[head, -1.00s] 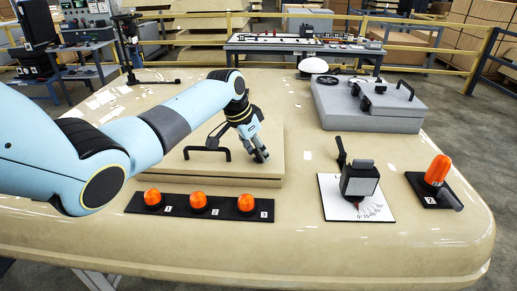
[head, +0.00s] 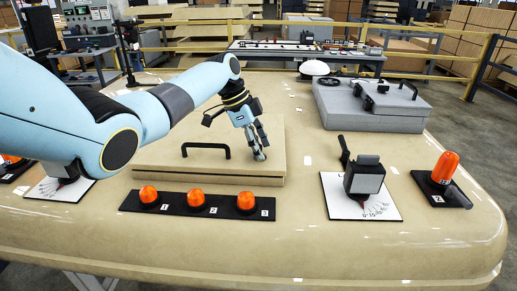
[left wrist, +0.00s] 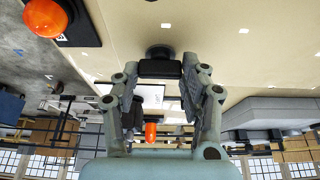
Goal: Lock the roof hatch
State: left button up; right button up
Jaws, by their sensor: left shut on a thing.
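The roof hatch (head: 160,170) is a beige raised panel on the beige roof, lying flat, with a black bar handle (head: 206,147) on top. My left gripper (head: 258,148) reaches down to the hatch's right part, right of the handle. In the left wrist view, the left gripper (left wrist: 160,85) has its fingers on both sides of a small black latch piece (left wrist: 160,68) and is shut on it. A round black base shows beside that piece. In the head view the fingers hide the latch. My right gripper is in neither view.
A black strip with several orange beacons (head: 197,201) lies in front of the hatch. A black-and-grey lever unit (head: 363,180) on a white scale card and another orange beacon (head: 443,170) stand right. A grey box (head: 372,113) lies behind. The roof between is clear.

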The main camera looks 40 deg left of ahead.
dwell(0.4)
pick_arm(q)
jog(key=o, duration=1.2)
jog(key=shift+a+r, duration=0.15)
jog(key=shift+r, duration=0.2)
jog(key=v, duration=1.1)
jog(key=shift+r, duration=0.2)
jog(key=shift+s+f, duration=0.1)
